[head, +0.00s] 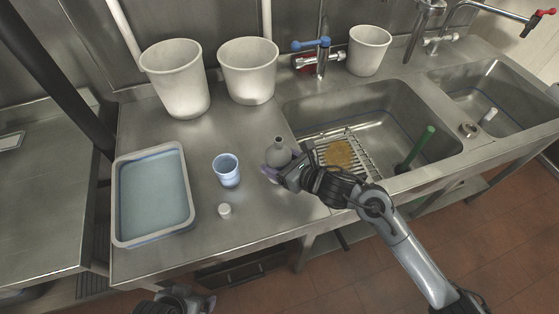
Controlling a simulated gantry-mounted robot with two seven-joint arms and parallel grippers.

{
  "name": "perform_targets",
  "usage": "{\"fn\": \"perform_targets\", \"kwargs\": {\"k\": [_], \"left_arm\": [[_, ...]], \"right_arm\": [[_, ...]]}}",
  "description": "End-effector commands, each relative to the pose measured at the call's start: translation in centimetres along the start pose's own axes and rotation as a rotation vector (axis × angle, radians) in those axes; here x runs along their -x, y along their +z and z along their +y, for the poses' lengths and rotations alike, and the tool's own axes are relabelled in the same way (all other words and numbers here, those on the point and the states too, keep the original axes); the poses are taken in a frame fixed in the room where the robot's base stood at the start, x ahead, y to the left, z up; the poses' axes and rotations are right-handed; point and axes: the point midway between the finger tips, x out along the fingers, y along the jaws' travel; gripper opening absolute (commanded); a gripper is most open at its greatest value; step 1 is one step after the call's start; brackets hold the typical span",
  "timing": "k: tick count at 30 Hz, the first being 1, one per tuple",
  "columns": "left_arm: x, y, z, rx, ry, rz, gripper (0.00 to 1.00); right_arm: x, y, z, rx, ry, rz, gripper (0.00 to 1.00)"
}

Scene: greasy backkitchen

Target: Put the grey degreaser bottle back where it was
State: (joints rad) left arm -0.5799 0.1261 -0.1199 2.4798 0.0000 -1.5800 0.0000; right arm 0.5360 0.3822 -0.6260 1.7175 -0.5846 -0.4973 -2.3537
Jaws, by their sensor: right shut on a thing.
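The grey degreaser bottle (278,151) is upright at the left edge of the near sink, over the steel counter. Its narrow neck is open at the top, with no cap on it. My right gripper (272,172) is shut on the bottle's lower body from the right side and hides part of it. I cannot tell whether the bottle's base touches the counter. A small white cap (225,210) lies on the counter to the left. My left gripper (185,304) is at the bottom edge, in front of the counter and partly cut off; its jaws are unclear.
A blue cup (227,170) stands left of the bottle. A grey tray of bluish liquid (120,205) is further left. White buckets (176,80) stand at the back. The sink (385,110) holds a wire rack with a sponge (339,153) and a green-handled tool (419,147).

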Motion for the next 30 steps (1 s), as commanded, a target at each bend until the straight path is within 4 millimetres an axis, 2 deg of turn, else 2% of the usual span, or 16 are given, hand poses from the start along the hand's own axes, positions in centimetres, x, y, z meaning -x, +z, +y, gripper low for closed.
{"fn": "perform_targets", "kwargs": {"k": [14, 15, 19, 20, 30], "left_arm": [[-0.49, 0.08, 0.3, 0.011, 0.009, 0.002, 1.0], [-0.41, 0.06, 0.29, 0.011, 0.009, 0.002, 1.0], [-0.36, 0.06, 0.27, 0.01, 0.008, 0.001, 1.0], [-0.36, 0.06, 0.25, 0.01, 0.008, 0.001, 1.0], [-0.11, 0.05, 0.0, -0.001, 0.0, 0.0, 1.0]], "right_arm": [[-0.24, -0.5, -0.07, 0.002, -0.001, -0.003, 0.27], [-0.21, -0.49, -0.06, 0.001, -0.001, -0.002, 0.76], [-0.19, -0.46, -0.05, 0.001, -0.001, -0.001, 0.96], [-0.19, -0.46, -0.05, 0.001, -0.001, -0.001, 0.98], [-0.11, -0.27, -0.04, 0.0, 0.0, -0.001, 0.98]]}}
